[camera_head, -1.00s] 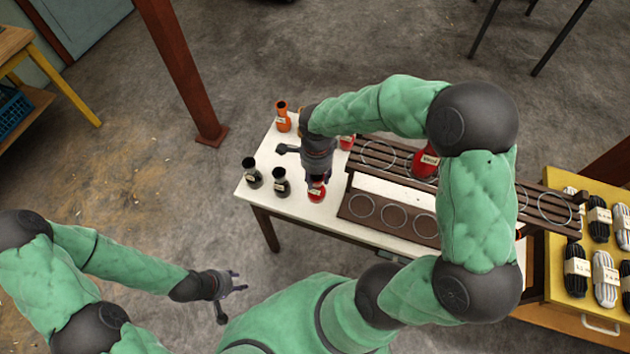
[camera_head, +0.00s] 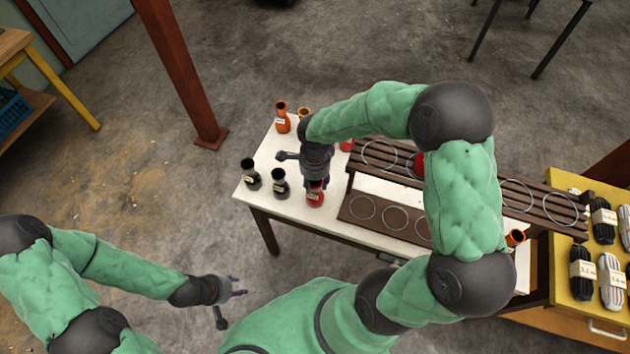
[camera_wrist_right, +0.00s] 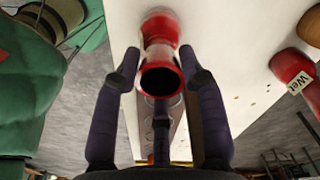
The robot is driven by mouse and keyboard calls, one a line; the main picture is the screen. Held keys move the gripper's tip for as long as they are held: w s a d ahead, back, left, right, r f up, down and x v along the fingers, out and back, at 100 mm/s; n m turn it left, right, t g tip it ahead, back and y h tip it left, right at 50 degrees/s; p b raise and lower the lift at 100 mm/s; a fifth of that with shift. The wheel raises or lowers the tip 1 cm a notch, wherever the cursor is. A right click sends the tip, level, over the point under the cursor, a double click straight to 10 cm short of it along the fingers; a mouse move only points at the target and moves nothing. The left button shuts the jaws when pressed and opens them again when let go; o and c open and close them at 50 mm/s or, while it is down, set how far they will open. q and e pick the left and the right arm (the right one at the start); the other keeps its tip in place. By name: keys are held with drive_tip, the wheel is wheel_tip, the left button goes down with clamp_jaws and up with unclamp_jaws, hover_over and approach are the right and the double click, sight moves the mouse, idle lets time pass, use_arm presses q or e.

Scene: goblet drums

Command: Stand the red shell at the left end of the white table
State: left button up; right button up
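The fingers of my right gripper (camera_wrist_right: 160,62) are apart, one on each side of the shell, with narrow gaps visible. Another red shell (camera_head: 346,145) is partly hidden behind my right arm. My left gripper (camera_head: 238,287) is open and empty, off the table's front.
Two black shells (camera_head: 251,175) (camera_head: 280,184) stand at the table's left end, with an orange shell (camera_head: 282,119) behind. The rack (camera_head: 365,212) with ring marks fills the middle. Another orange shell (camera_head: 515,238) is at the right. A yellow cabinet (camera_head: 567,300) adjoins the right end.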

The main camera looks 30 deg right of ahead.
drive_tip(key=shift+o, duration=1.2)
drive_tip(key=shift+r+p, duration=0.25)
drive_tip(key=shift+p, duration=0.05)
wheel_tip(320, 180, up, 12)
drive_tip(key=p, duration=0.3)
drive_tip(key=shift+f, duration=0.1)
